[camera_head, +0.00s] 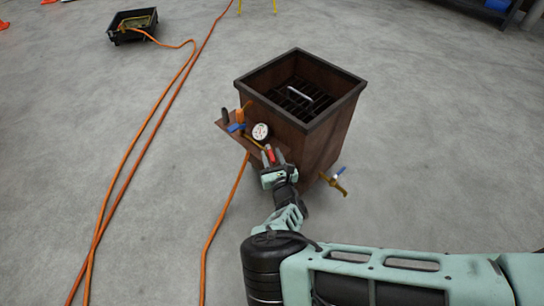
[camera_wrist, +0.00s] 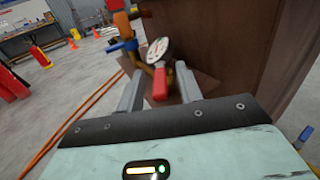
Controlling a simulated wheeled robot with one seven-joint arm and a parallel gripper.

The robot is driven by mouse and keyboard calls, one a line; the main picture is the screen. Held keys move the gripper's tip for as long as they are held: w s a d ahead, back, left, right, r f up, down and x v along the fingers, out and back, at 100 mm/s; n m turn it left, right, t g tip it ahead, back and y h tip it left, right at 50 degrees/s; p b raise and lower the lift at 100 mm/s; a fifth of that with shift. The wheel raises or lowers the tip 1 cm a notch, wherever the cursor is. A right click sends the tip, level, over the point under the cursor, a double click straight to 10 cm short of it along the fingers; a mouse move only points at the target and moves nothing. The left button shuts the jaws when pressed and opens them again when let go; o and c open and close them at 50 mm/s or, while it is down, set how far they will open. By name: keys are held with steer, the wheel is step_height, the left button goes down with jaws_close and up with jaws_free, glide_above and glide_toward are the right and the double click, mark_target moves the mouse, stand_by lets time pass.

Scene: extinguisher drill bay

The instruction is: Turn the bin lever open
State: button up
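The brown bin (camera_head: 330,135) stands open-topped on the floor, with a grate and a metal handle inside. On its left side a shelf carries brass pipework, a white round gauge (camera_head: 261,131), a blue lever (camera_head: 236,127) and a red lever (camera_head: 270,154). My gripper (camera_head: 273,164) is at this side, near the red lever. In the wrist view the red lever (camera_wrist: 160,84) lies between my two spread fingers, with a gap visible on each side. The gauge (camera_wrist: 159,50) and blue lever (camera_wrist: 122,46) are just beyond. Whether a finger touches the red lever is unclear.
A brass tap with a blue handle (camera_head: 339,172) sticks out low at the bin's right. Orange hoses (camera_head: 135,160) run along the floor at left to a black tray (camera_head: 133,27). Red cylinders (camera_wrist: 12,80) stand farther off. Open concrete lies around the bin.

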steer(key=shift+s+d+r, duration=0.1)
steer(key=shift+s+r, duration=0.05)
steer(key=shift+s, duration=0.3)
steer(key=p+v, duration=0.3)
steer(key=v, duration=1.3)
steer(key=shift+s, duration=0.2)
